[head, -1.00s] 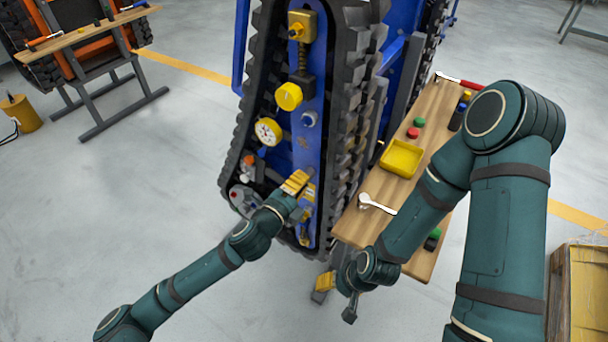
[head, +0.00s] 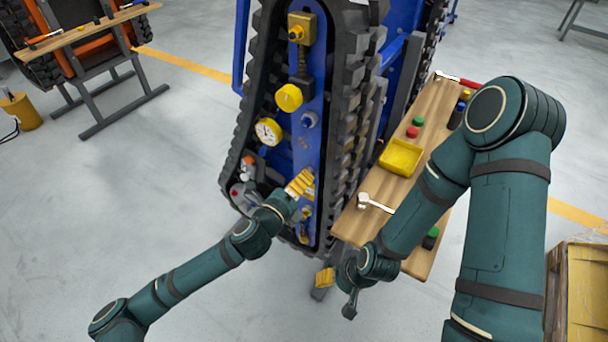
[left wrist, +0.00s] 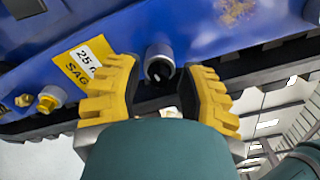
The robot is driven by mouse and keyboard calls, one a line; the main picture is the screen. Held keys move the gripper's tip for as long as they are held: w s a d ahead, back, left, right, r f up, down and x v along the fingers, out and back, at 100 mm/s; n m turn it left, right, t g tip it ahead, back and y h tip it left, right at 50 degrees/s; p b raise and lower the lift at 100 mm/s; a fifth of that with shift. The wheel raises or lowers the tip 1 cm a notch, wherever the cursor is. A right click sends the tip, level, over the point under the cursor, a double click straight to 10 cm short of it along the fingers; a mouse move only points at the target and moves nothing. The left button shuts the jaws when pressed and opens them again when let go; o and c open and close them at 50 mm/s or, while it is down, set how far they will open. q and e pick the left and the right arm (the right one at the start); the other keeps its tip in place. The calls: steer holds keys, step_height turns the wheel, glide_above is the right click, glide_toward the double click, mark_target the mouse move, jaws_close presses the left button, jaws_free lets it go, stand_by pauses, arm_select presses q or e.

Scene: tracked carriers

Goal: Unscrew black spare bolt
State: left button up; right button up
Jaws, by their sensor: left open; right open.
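My left gripper (head: 303,184) is open at the lower blue side panel (head: 306,150) of the tracked carrier. In the left wrist view, its two yellow ridged fingers stand on either side of a short grey cylinder with a dark end (left wrist: 159,63), which sticks out of the blue panel. The cylinder lies between the fingertips, with a gap visible on both sides. I cannot tell whether it is the black spare bolt; in the head view the gripper hides this spot. My right gripper (head: 337,290) is open and empty, low beside the workbench.
The wooden workbench (head: 356,228) at the right bears a yellow tray (head: 401,157), a wrench (head: 374,203), and red and green caps. The black track (head: 345,110) runs beside the panel. A yellow knob (head: 288,97) and a gauge (head: 268,131) sit above my left gripper. Open floor lies left.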

arm_select(q)
steer(key=m, duration=2.4)
steer(key=shift+p, duration=0.35)
jaws_close()
